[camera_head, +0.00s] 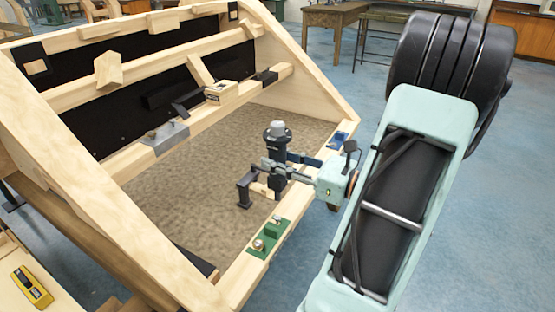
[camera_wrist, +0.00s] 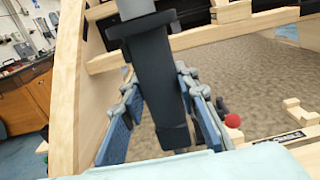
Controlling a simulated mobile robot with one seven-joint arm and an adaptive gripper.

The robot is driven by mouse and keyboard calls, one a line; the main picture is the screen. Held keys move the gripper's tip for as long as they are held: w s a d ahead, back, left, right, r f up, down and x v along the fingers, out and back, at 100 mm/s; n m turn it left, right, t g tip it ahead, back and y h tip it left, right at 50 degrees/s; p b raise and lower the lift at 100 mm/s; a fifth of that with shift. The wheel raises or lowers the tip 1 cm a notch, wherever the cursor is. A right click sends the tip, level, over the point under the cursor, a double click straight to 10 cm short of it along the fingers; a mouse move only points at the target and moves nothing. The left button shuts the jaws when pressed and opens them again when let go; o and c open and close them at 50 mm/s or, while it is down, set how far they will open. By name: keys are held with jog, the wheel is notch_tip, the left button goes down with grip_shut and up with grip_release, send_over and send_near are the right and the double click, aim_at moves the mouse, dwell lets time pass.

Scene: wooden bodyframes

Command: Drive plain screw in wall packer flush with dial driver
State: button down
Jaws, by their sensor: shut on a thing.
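My gripper (camera_head: 280,172) is shut on a dark driver with a grey top, held upright above the frame's near lower rail in the head view. The driver (camera_head: 276,146) also fills the middle of the wrist view (camera_wrist: 155,85), between the blue-grey fingers. Its lower end is not clear in the head view. I cannot tell whether it touches anything. A green plate (camera_head: 271,231) with silver round parts lies on the near rail, just in front of my gripper. I cannot make out which piece is the wall packer, nor see the plain screw.
A dark bracket (camera_head: 245,188) stands left of my gripper. A grey metal plate (camera_head: 166,138) and a small box (camera_head: 222,92) sit on the middle rail. A blue piece (camera_head: 338,140) lies at the right. A yellow tool (camera_head: 32,287) lies at lower left. A red ball (camera_wrist: 232,121) shows in the wrist view.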

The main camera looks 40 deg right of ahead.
aim_at(285, 183)
jog(key=shift+r, duration=0.15)
jog(key=shift+f+b, duration=1.9)
jog(key=shift+f, duration=1.45)
jog(key=shift+f+p, duration=0.85)
jog(key=shift+f, duration=0.1)
dwell(3.6)
